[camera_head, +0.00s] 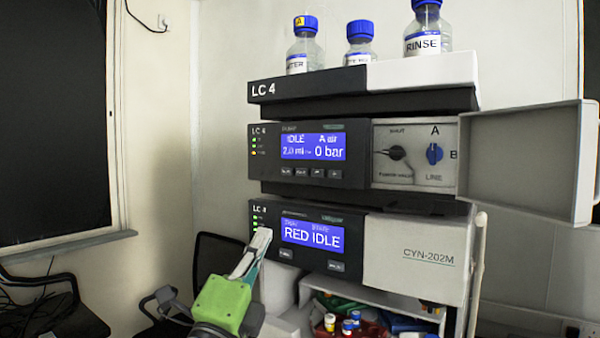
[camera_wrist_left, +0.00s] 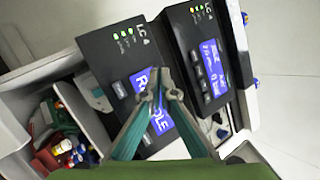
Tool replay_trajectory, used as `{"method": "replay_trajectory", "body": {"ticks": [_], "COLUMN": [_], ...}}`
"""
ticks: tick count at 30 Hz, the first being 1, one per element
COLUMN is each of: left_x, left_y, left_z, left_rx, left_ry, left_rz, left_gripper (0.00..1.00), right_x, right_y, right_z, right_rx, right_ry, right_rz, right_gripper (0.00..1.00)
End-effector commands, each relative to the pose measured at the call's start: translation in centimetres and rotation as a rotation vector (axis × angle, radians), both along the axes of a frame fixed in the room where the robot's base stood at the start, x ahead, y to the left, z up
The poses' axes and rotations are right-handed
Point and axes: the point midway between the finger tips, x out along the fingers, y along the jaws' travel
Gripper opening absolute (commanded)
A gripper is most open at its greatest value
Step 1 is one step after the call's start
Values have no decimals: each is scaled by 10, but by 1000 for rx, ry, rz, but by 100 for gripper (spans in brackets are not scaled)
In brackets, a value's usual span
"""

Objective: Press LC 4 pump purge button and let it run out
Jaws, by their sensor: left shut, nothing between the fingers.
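The LC 4 stack has a pump module (camera_head: 262,165) in the middle, with a blue display (camera_head: 313,147) reading IDLE, A air, 2.0 ml and 0 bar. Under the display is a row of small buttons (camera_head: 310,173); their labels are too small to read. The pump module's display also shows in the left wrist view (camera_wrist_left: 208,62). My left gripper (camera_head: 264,234) is shut and empty, at the left side of the lower module (camera_head: 418,255). In the left wrist view its fingertips (camera_wrist_left: 160,80) overlap the lower display. I cannot tell whether they touch. My right gripper is not in view.
The valve panel (camera_head: 413,155) has a black knob (camera_head: 397,152) and a blue knob (camera_head: 434,153). Its door (camera_head: 525,155) stands open to the right. Blue-capped bottles (camera_head: 428,38) stand on top. Small vials (camera_head: 347,326) lie below. A black chair (camera_head: 215,260) is behind my arm.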

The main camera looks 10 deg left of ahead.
Motion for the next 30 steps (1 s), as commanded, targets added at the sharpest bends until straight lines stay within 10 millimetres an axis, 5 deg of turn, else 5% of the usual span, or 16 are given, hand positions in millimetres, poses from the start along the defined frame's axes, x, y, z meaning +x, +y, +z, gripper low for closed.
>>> {"method": "replay_trajectory", "body": {"ticks": [3,10,30], "left_x": [-23,-56,-52], "left_y": [-5,-12,-17], "left_z": [50,100,109], "left_rx": [94,203,223], "left_ry": [-126,-270,-299], "left_rz": [36,89,101], "left_gripper": [0,0,0], "right_x": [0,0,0], "right_y": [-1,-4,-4], "right_z": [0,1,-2], "right_rx": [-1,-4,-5], "right_ry": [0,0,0], "right_rz": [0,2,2], "right_gripper": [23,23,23]}}
